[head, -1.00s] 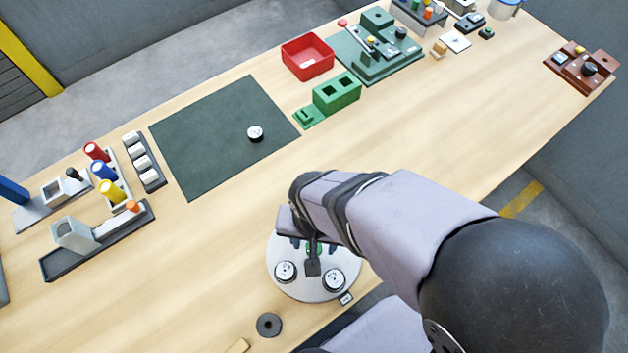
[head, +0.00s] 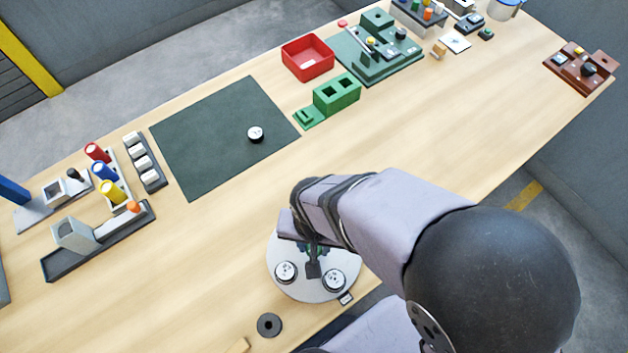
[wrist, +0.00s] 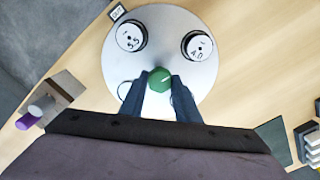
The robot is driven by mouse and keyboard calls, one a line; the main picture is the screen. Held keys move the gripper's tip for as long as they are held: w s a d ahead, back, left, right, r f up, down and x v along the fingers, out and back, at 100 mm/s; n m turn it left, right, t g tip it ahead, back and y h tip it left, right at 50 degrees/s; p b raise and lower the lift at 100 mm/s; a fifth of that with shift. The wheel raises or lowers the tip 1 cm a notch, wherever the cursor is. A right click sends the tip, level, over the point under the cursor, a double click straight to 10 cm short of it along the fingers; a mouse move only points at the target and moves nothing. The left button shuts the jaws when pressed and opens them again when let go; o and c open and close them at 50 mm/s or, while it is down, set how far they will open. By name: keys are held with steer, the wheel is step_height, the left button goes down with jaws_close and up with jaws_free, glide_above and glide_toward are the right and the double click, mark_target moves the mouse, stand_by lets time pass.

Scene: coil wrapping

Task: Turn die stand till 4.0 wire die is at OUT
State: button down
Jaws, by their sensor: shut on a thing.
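The round pale die stand (head: 308,292) sits near the table's front edge; it also shows in the wrist view (wrist: 165,25). The die marked 4.0 (wrist: 197,46) is at its upper right in the wrist view and at its left in the head view (head: 285,271). Another die (wrist: 131,37), whose mark looks like 5.5, sits closest to the OUT tag (wrist: 117,11). The tag also shows in the head view (head: 346,299). My gripper (wrist: 159,80) is shut on the green centre knob (wrist: 159,84). The stand's near part is partly hidden by my gripper.
A white-topped piece (head: 255,134) lies on the dark mat (head: 200,150). A black ring (head: 269,325) lies just in front of the stand. A red bin (head: 307,57) and green blocks (head: 337,93) stand farther back. Bare table surrounds the stand's left side.

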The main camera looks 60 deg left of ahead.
steer(key=shift+n, duration=4.3)
steer(key=shift+n+p, duration=0.35)
steer(key=shift+n, duration=4.05)
steer(key=c, duration=1.3)
jaws_free()
steer(key=shift+c, duration=0.2)
steer(key=shift+r, duration=0.1)
